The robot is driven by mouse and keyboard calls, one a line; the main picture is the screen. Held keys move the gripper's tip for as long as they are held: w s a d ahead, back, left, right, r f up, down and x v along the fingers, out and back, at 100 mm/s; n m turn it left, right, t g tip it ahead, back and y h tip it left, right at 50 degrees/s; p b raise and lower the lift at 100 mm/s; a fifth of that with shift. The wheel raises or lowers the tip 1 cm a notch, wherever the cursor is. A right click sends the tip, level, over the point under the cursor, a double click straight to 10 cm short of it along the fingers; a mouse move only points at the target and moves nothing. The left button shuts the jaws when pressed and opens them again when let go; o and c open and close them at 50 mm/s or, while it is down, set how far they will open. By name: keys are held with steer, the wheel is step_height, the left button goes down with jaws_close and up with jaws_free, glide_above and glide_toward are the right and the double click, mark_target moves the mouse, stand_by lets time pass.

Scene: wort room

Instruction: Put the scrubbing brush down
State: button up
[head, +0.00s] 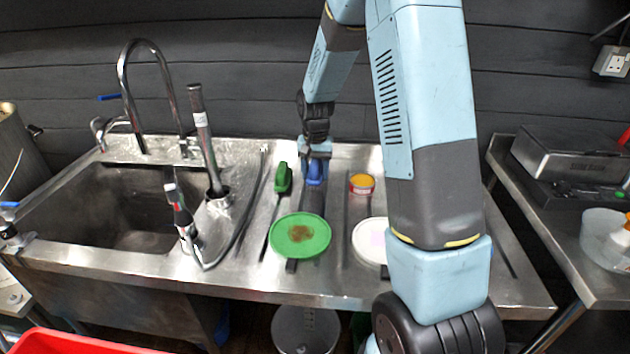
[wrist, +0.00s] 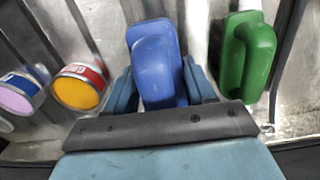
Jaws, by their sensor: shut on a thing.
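My gripper (head: 315,160) is shut on a blue scrubbing brush (head: 316,174) over the back part of the steel drainboard. In the wrist view the blue brush, with its looped handle, sits between the two fingers of my gripper (wrist: 162,88). I cannot tell whether its underside touches the steel. A similar green brush (head: 283,178) lies just left of it in the head view; it shows to the right in the wrist view (wrist: 247,57). The steel drainboard (head: 335,215) is ridged with grooves.
A green plate (head: 300,236) with a brown stain lies in front. A yellow-topped tin (head: 362,184) stands right of the blue brush. A pale disc (head: 371,240) is partly behind my arm. A purple-topped tin (wrist: 17,98) shows in the wrist view. The sink (head: 130,215) and hose are left.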

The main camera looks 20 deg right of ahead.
steer(key=shift+w+f, duration=0.25)
steer(key=shift+f, duration=0.05)
steer(key=shift+w+f, duration=0.1)
steer(key=shift+f, duration=1.5)
steer(key=o, duration=1.3)
steer(key=shift+f, duration=0.1)
